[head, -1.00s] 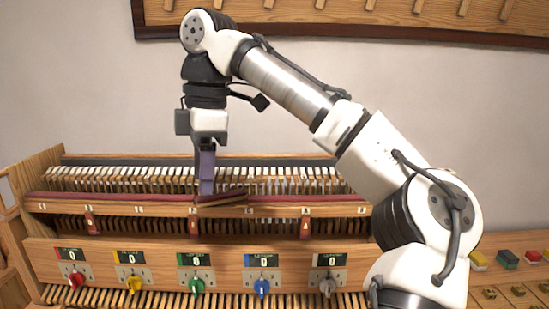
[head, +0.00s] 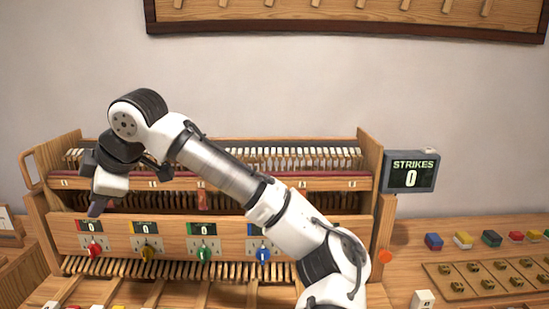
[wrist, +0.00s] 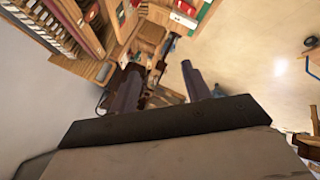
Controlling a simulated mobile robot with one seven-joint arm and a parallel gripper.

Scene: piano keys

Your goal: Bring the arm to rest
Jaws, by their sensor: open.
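My arm (head: 225,170) is white and grey and reaches from the lower right across the front of the wooden piano-like machine (head: 345,230). My gripper (head: 96,208) is at the left of the head view, in front of the machine's left side, tilted downward above the red knob. In the wrist view my gripper (wrist: 162,72) shows two purple-grey fingers apart with nothing held between them. In the head view the fingers are small and partly merged.
The machine's front has a red knob (head: 95,248), yellow knob (head: 149,251), green knob (head: 203,252) and blue knob (head: 263,252). A sign (head: 411,172) reads STRIKES 0. Several coloured blocks (head: 491,238) sit on the right bench.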

